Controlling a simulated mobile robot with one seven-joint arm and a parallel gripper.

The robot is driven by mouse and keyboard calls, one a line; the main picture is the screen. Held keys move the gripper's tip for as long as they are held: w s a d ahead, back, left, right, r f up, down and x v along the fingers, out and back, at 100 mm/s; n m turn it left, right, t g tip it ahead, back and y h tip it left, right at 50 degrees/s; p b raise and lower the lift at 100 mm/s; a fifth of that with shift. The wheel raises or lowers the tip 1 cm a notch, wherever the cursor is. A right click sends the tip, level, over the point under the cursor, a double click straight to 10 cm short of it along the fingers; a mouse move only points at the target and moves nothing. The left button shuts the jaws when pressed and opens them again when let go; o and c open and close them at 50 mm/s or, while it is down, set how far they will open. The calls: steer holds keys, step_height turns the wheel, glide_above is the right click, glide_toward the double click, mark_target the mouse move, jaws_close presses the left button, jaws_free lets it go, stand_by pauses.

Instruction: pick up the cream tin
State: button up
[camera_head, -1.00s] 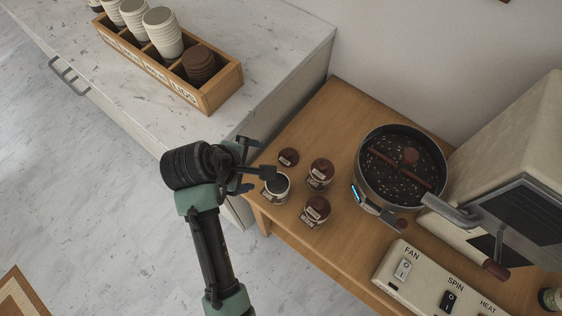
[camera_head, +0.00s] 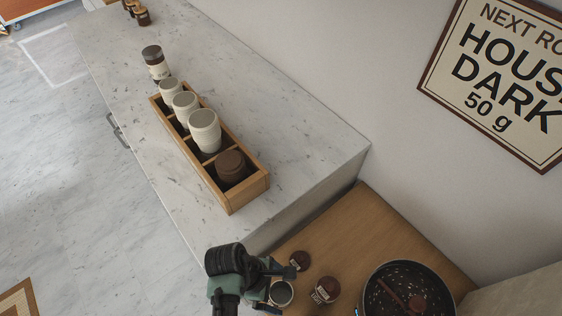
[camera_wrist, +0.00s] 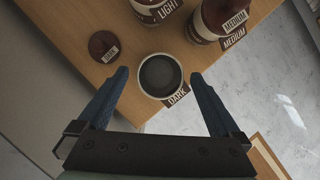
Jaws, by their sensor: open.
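An open, round cream-coloured tin (camera_wrist: 160,76) with a dark inside and a DARK label stands upright near the wooden table's edge. It also shows in the head view (camera_head: 281,293), partly behind my gripper. My gripper (camera_wrist: 160,80) is open and empty, with one blue finger on each side of this tin in the wrist view. Gaps show between the fingers and the tin. How far the fingertips are above the table is hard to tell. Several cream cylinders (camera_head: 205,131) with greyish tops stand in a wooden divided box on the counter.
A brown DARK lid (camera_wrist: 103,46), a LIGHT jar (camera_wrist: 155,10) and a MEDIUM jar (camera_wrist: 222,18) stand close to the tin. A roaster pan (camera_head: 408,290) is at the right. The wooden box (camera_head: 247,198) and a dark-lidded jar (camera_head: 156,64) are on the marble counter.

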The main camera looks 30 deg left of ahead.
mark_target(285, 298)
steer(key=shift+x, duration=2.65)
steer(key=shift+s+a, duration=0.1)
jaws_close()
